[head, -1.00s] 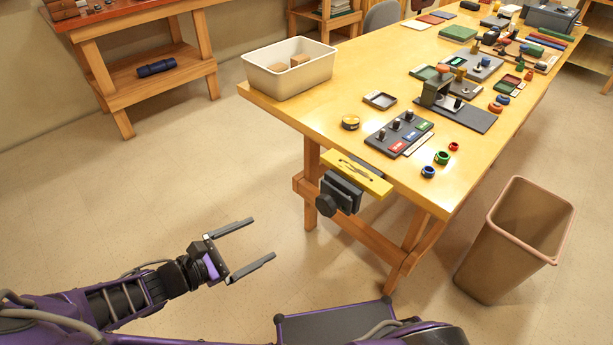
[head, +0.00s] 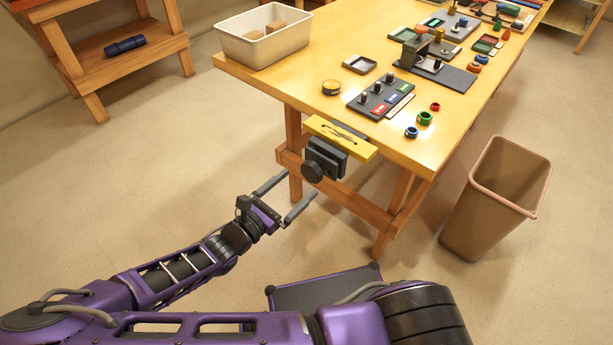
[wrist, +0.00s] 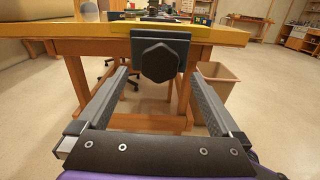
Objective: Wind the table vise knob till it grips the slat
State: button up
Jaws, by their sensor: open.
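The table vise (head: 327,158) is dark grey and mounted at the front edge of the yellow wooden table. Its black lobed knob (head: 312,171) faces my gripper, and it also shows in the wrist view (wrist: 159,62). The yellow slat (head: 341,138) lies at the top of the vise; I cannot tell whether the jaws touch it. My gripper (head: 292,190) is open and empty, short of the knob and a little below it. In the wrist view the knob appears between and beyond the two fingers (wrist: 160,88).
The table (head: 290,88) holds a white bin (head: 262,45) with brown blocks, a switch panel (head: 381,98) and several small rings. A tan waste bin (head: 495,195) stands on the floor at right. The floor around my gripper is clear.

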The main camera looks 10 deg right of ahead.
aim_at(309, 174)
jog(key=shift+x, duration=2.35)
jog(key=c, duration=1.4)
jog(key=shift+o, duration=0.2)
